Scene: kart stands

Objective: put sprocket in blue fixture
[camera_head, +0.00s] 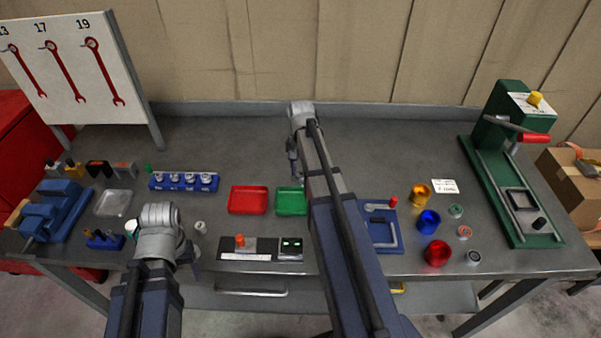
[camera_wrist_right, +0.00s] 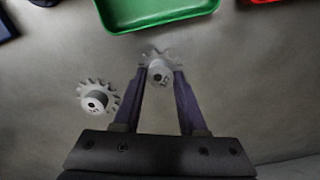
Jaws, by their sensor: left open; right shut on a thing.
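My right gripper (camera_wrist_right: 160,82) is shut on a grey toothed sprocket (camera_wrist_right: 160,70), held between its fingertips in the right wrist view. A second grey sprocket (camera_wrist_right: 98,98) lies on the bench beside it. In the head view my right gripper (camera_head: 294,160) points down behind the green tray; the arm hides the sprockets there. A blue plate with a metal handle (camera_head: 382,228) lies right of the arm, partly covered by it. A blue block with several metal pieces (camera_head: 184,182) stands at left. I cannot tell which is the blue fixture. My left gripper (camera_head: 192,262) is open near the front edge.
A green tray (camera_head: 291,201) and a red tray (camera_head: 248,200) sit mid-bench. Gold (camera_head: 420,194), blue (camera_head: 428,222) and red (camera_head: 437,254) cups stand right of the plate. A green press (camera_head: 510,170) is at far right, a blue vise (camera_head: 55,212) at far left. The back bench is clear.

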